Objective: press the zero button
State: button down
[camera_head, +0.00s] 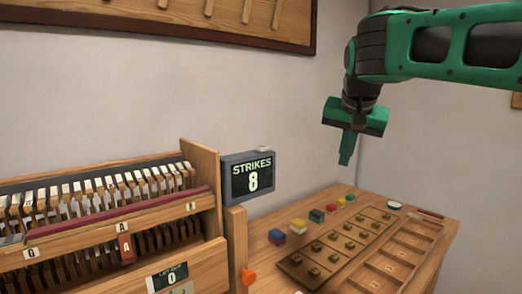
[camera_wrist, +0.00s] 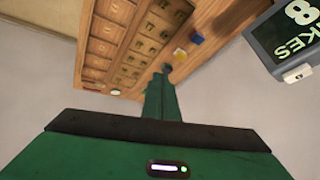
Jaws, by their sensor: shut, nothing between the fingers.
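A grey counter box (camera_head: 247,176) with a dark screen reads "STRIKES 8" and stands beside the piano. A small white button (camera_head: 263,149) sits on its top edge; I take it for the zero button. In the wrist view the white button (camera_wrist: 299,76) carries a small dark mark and lies on the edge of the counter box (camera_wrist: 285,38) at the upper right. My green gripper (camera_head: 345,160) is shut and empty, pointing down in the air to the right of the counter. Its fingertips (camera_wrist: 162,75) touch nothing.
A wooden table (camera_head: 262,255) bears coloured blocks (camera_head: 298,226) and a compartment tray (camera_head: 340,246). The open piano (camera_head: 100,215) with a second counter (camera_head: 167,277) reading 0 stands left. An orange knob (camera_head: 248,276) sticks out below. Air between gripper and counter is clear.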

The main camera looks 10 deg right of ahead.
jog(key=w+a+r+t+y, duration=0.1)
jog(key=w+a+r, duration=0.1)
jog(key=a+r, duration=0.25)
jog(key=w+a+r+t, duration=0.1)
jog(key=w+a+r, duration=0.2)
jog(key=a, duration=0.3)
notch_tip(320, 180, up, 7)
jog(key=t+y, duration=0.1)
jog(key=y, duration=0.1)
send_over(264, 147)
jog(key=shift+s+a+f, duration=0.1)
jog(key=shift+f, duration=0.15)
jog(key=shift+f, duration=4.25)
jog(key=shift+f, duration=0.1)
jog(key=shift+s+f, duration=0.1)
jog(key=shift+f, duration=0.15)
